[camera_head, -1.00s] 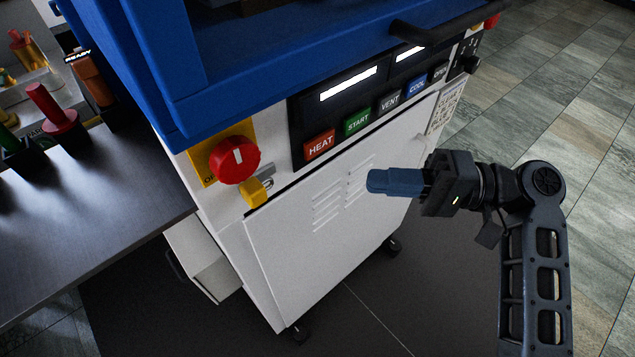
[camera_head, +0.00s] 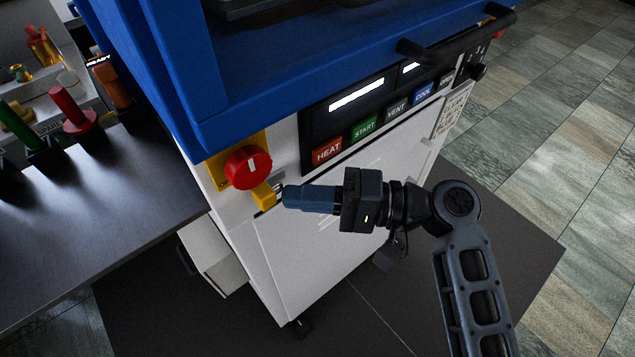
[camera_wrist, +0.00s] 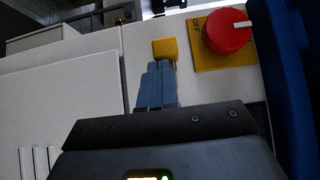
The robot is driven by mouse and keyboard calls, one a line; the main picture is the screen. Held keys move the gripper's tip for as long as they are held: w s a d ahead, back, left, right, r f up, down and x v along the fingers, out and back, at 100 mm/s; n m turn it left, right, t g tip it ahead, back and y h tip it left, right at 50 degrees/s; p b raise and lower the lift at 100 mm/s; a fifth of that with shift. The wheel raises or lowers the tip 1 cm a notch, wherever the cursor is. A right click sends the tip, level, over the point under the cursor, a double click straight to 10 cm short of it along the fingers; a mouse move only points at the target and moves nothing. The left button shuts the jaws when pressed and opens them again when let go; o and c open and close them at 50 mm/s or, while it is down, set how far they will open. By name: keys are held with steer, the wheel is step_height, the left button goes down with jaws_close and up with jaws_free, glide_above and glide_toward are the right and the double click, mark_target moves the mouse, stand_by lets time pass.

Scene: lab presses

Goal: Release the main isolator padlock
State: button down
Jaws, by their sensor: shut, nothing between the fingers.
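A yellow padlock (camera_head: 263,196) hangs just below the red rotary isolator knob (camera_head: 249,167) on its yellow plate, at the press's front left corner. A grey metal shackle or hasp shows beside the padlock, partly hidden by my fingers. My gripper (camera_head: 286,196) is shut and empty, its blue fingers pointing left with the tips close beside the padlock. In the wrist view the fingertips (camera_wrist: 158,66) are right below the yellow padlock (camera_wrist: 165,49) and overlap its lower edge; I cannot tell whether they touch. The red knob (camera_wrist: 228,31) is to the padlock's right there.
The panel has HEAT (camera_head: 327,151), START, VENT and COOL buttons right of the isolator. A black handle (camera_head: 455,40) juts out above. A dark bench (camera_head: 90,215) with coloured tools stands at left. Floor is clear at right.

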stand_by(0.3)
steer(key=s+a, duration=0.1)
steer(key=a, duration=0.1)
steer(key=s+a, duration=0.1)
steer(key=a, duration=0.1)
steer(key=shift+s+p, duration=0.35)
